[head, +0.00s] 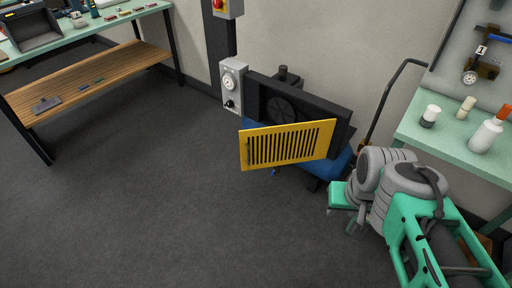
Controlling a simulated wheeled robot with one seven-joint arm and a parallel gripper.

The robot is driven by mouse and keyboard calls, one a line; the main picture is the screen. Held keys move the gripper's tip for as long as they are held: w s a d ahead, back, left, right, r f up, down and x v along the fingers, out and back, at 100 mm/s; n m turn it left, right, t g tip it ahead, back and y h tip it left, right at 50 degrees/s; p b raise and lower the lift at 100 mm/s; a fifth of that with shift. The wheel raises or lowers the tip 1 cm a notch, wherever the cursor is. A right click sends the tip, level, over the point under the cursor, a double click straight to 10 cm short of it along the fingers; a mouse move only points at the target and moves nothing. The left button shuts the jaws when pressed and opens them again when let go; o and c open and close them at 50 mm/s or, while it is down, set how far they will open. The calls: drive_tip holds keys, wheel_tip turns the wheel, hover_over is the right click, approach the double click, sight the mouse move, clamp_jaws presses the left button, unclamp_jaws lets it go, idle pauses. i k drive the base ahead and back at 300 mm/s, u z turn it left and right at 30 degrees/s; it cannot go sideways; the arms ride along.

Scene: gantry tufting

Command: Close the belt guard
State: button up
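The belt guard (288,145) is a yellow slotted panel on the compressor-like machine by the wall. It stands swung out in front of the dark housing (262,97), at an angle to it. Its left end is apart from the housing and its right end is near the housing's right side. A small dark handle-like part shows near its left edge. The housing's open face, with a dark round wheel, shows above the panel. My arm is folded at the lower right, apart from the guard. A green part at its end (340,196) may be my gripper; its fingers cannot be made out.
A blue tank (338,163) lies under the machine. A grey box with a dial (232,84) is on the wall at left. A green bench (455,140) with bottles stands at right, a workbench (95,30) at left. The floor in front is clear.

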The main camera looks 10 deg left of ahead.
sight(260, 148)
drive_tip(key=u, duration=0.3)
drive_tip(key=i, duration=0.5)
drive_tip(key=u, duration=1.6)
